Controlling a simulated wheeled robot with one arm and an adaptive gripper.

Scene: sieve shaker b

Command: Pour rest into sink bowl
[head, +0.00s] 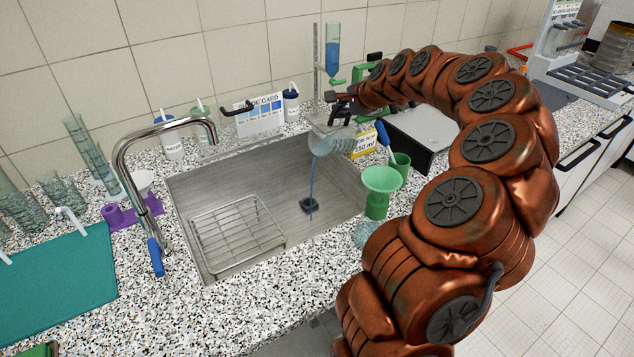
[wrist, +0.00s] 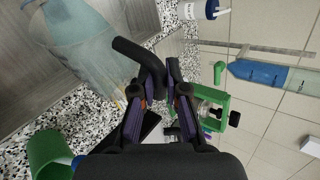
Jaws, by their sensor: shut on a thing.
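The beaker is tilted well over, mouth toward the left. A thin blue stream (head: 313,182) falls from its lip into the sink bowl, near the dark drain (head: 310,206). In the wrist view the beaker (wrist: 85,45) shows at upper left, with my gripper's dark fingers (wrist: 160,88) in the middle.
A wire rack (head: 237,235) lies in the sink's left part. The faucet (head: 135,170) stands at its left. A green funnel (head: 381,180) stands on the right counter, under my arm. Bottles (head: 291,103) and a sign card (head: 260,115) line the back.

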